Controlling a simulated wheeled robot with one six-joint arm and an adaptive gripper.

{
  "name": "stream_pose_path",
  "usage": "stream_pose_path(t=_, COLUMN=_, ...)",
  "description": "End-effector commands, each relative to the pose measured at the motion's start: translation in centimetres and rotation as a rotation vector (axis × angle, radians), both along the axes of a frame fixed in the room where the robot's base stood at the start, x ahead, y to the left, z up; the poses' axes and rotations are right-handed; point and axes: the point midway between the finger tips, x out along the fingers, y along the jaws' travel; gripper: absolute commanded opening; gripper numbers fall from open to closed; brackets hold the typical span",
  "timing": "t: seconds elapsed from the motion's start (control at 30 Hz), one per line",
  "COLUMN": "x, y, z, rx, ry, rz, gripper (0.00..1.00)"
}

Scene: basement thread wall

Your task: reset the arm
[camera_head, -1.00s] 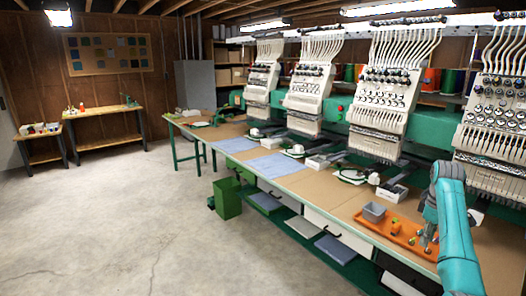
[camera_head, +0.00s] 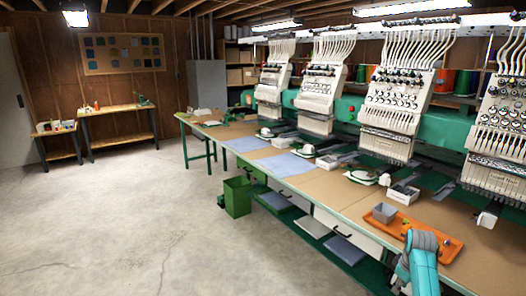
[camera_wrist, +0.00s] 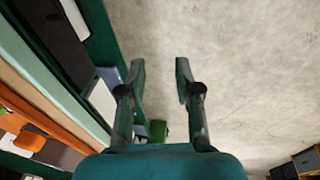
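My gripper (camera_wrist: 158,88) shows in the wrist view with its two dark fingers spread apart and nothing between them. In the head view, my teal arm (camera_head: 421,262) is at the lower right, in front of the orange tray (camera_head: 383,217) on the long table; the fingers are not clearly visible there. The tray also shows at the left edge of the wrist view (camera_wrist: 45,123).
The long table (camera_head: 330,188) carries several embroidery machine heads (camera_head: 395,112). A green waste bin (camera_head: 237,197) stands on the floor beside the table. The concrete floor (camera_head: 110,220) at left is open.

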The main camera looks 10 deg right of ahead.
Motion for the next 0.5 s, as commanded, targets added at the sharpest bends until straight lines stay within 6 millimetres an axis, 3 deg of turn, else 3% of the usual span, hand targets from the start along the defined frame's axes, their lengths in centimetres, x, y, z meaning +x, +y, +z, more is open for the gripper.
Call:
stream_pose_path(t=0.03, x=-0.5, y=1.6, z=-2.4, rx=-0.006, ry=-0.018, rz=-0.004, gripper=0.33)
stream_pose_path(t=0.2, x=-1.8, y=6.0, z=-8.3, rx=-0.034, ry=-0.097, rz=-0.027, gripper=0.33)
stream_pose_path(t=0.5, x=-6.5, y=14.0, z=-16.1, rx=-0.062, ry=-0.246, rz=-0.065, gripper=0.33)
